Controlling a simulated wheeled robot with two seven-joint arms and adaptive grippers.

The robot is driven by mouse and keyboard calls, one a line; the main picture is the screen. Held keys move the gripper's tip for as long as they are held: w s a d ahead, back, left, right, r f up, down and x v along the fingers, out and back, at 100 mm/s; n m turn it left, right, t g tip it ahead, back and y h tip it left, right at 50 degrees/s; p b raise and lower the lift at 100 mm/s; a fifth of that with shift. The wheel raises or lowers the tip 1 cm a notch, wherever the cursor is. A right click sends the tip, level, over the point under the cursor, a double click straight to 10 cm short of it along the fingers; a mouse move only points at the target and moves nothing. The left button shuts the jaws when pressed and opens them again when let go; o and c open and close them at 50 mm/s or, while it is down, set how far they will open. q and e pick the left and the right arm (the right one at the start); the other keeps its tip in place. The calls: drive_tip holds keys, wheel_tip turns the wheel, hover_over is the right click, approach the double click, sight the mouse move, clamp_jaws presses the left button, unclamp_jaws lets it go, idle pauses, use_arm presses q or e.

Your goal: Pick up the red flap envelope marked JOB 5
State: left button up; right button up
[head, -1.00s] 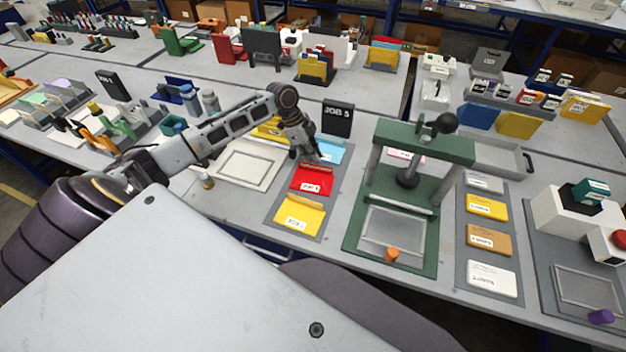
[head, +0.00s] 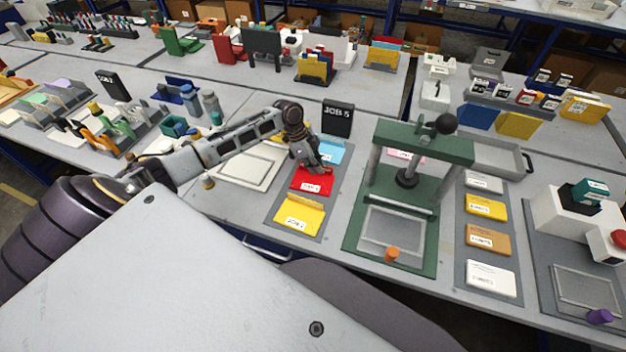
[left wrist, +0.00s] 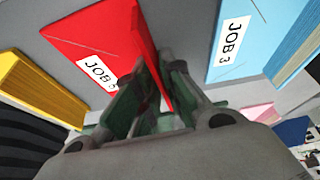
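The red flap envelope (head: 312,181) lies on a grey mat between a yellow envelope (head: 299,216) and a light blue one (head: 332,152). In the left wrist view the red envelope (left wrist: 95,40) has a white label reading JOB, its digit partly covered by a finger. A raised red flap stands along its edge. My left gripper (head: 318,168) is down at this flap. In the left wrist view its fingertips (left wrist: 158,72) are close together, one on each side of the flap; whether they press on it is unclear. My right gripper is out of view.
A black sign (head: 338,119) reading JOB 5 stands behind the mat. A green press (head: 433,200) stands close to the right. A pale framed tray (head: 243,168) lies to the left. The blue envelope marked JOB 3 (left wrist: 262,35) lies beside the red one.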

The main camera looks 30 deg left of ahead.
use_arm(q)
clamp_jaws()
drive_tip(key=shift+r, duration=0.55)
wheel_tip(320, 180, up, 9)
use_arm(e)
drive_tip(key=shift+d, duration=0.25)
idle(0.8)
